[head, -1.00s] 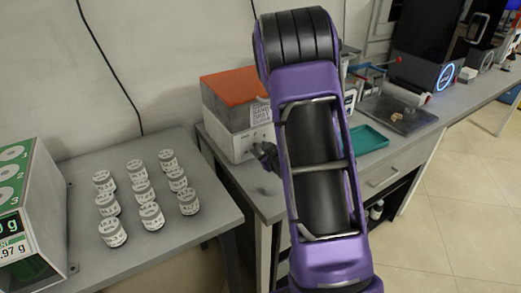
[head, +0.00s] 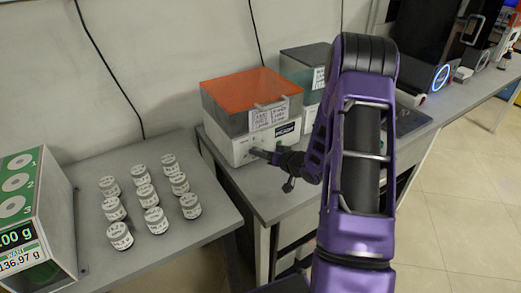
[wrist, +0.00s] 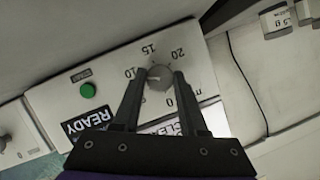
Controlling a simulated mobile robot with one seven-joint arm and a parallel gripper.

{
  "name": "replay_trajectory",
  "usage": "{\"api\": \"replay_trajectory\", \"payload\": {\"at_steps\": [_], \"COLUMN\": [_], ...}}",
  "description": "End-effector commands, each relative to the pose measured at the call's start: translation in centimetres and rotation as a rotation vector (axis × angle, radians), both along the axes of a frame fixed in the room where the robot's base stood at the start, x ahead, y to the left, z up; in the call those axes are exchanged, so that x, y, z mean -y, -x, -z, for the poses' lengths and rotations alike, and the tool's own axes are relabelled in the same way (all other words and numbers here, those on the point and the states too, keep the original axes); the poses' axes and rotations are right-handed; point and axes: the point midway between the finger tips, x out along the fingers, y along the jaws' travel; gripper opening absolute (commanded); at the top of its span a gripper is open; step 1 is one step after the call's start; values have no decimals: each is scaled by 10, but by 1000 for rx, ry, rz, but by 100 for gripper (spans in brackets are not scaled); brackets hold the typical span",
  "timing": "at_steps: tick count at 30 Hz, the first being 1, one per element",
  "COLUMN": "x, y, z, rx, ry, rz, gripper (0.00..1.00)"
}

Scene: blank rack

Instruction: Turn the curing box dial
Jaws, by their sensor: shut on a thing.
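The curing box (head: 250,110) has an orange lid, dark grey upper walls and a white front base, and stands on the grey bench. Its round grey dial (wrist: 158,78) shows in the wrist view, ringed by printed numbers such as 10, 15 and 20. My gripper (wrist: 160,82) has a finger on each side of the dial and is shut on it. In the head view my gripper (head: 262,153) reaches the left part of the white front, and the dial is hidden there. A green button (wrist: 87,90) and a READY label (wrist: 88,126) are beside the dial.
Several labelled jars (head: 145,193) stand in rows on the left table (head: 178,240). A scale-like box (head: 30,215) with a green display is at far left. A second box with a grey-green lid (head: 305,62) stands behind my arm. A gap separates the tables.

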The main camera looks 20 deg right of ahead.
Motion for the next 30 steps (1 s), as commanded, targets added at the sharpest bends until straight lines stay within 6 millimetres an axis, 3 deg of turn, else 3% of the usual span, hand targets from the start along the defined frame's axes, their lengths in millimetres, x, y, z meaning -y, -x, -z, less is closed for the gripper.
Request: {"api": "replay_trajectory", "payload": {"at_steps": [20,21,25,30], "x": [0,0,0,0], "y": [0,0,0,0], "z": [1,1,1,0], "rx": [-12,-12,-12,-11], "ry": [-59,-59,-59,-59], "rz": [0,0,0,0], "gripper": [0,48,71,71]}}
